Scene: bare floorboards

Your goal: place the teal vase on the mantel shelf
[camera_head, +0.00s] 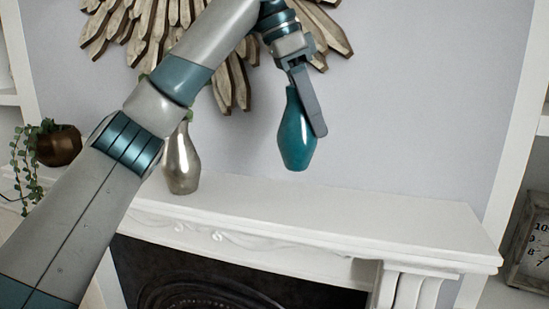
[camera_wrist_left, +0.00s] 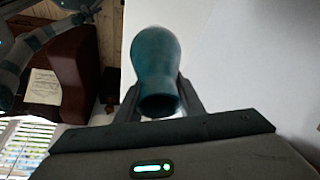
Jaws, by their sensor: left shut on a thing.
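The teal vase (camera_head: 296,137) is held upright in my left gripper (camera_head: 306,92), which is shut on its narrow neck. In the head view the vase hangs above the mantel shelf (camera_head: 345,214), with its base apart from the white top. In the left wrist view the vase (camera_wrist_left: 155,65) shows between the two fingers (camera_wrist_left: 160,105), its mouth toward the camera. My right gripper is in neither view.
A silver vase (camera_head: 182,162) stands on the shelf at the left, close to my left forearm. A trailing plant in a brown pot (camera_head: 58,146) is at far left and a clock (camera_head: 532,245) at far right. A wooden sunburst decoration (camera_head: 130,28) hangs behind. The shelf's right part is clear.

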